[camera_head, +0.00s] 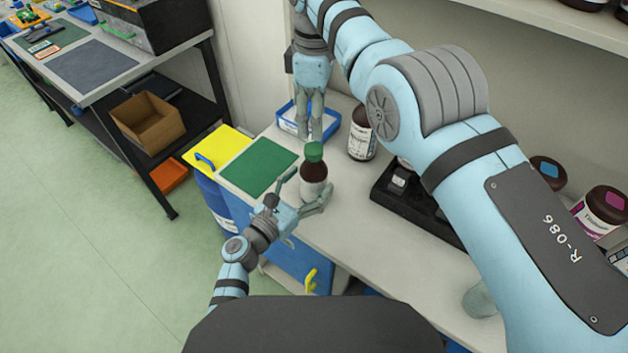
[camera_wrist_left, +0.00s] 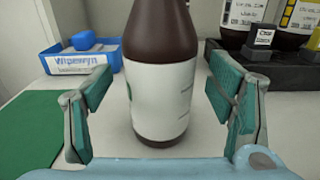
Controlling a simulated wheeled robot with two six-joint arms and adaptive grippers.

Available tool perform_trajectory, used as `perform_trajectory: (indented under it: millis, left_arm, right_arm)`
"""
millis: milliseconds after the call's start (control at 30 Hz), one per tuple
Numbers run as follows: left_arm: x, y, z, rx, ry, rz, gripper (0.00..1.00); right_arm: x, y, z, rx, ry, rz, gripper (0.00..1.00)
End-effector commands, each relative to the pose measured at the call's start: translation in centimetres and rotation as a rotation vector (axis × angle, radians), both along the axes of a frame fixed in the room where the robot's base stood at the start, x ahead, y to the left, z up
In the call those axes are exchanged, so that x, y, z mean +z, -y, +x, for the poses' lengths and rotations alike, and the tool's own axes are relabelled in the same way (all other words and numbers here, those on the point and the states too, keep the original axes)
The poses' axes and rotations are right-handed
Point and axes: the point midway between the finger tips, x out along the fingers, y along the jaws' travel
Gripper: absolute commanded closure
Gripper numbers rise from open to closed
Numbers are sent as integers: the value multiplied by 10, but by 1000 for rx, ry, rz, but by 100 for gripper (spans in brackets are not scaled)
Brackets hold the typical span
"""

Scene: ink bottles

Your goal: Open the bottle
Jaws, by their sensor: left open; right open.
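A brown bottle (camera_head: 314,172) with a green cap (camera_head: 314,152) and a white label stands upright on the pale worktop. It fills the middle of the left wrist view (camera_wrist_left: 161,95), its cap cut off by the top edge. My left gripper (camera_head: 302,188) is open, with one finger on each side of the bottle; the left wrist view shows gaps between both green-padded fingers and the bottle. My right gripper (camera_head: 311,136) points down behind the bottle, by the blue tray, open and empty. Its fingers look close together from this angle.
A blue tray (camera_head: 285,128) stands behind the bottle. A green mat (camera_head: 259,166) lies to its left. Another brown bottle (camera_head: 362,138) and a black rack (camera_head: 408,202) stand to the right. My right arm covers much of the worktop's right side.

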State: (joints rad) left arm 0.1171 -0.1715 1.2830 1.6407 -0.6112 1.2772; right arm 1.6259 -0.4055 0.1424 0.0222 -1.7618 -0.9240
Motion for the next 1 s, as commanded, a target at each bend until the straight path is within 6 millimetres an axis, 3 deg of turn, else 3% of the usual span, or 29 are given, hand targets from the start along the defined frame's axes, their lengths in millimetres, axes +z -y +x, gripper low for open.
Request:
perform_trajectory:
  millis: [167, 433, 900, 1000]
  left_arm:
    - [0, 13, 19, 2, -1, -1, 24]
    - [0, 15, 21, 2, -1, -1, 24]
    - [0, 14, 21, 2, 0, 0, 98]
    - [-1, 14, 21, 2, 0, 0, 100]
  right_arm:
    - [0, -1, 0, 2, 0, 1, 49]
    - [0, -1, 0, 2, 1, 1, 49]
    - [0, -1, 0, 2, 1, 0, 49]
    - [0, -1, 0, -14, 1, 0, 49]
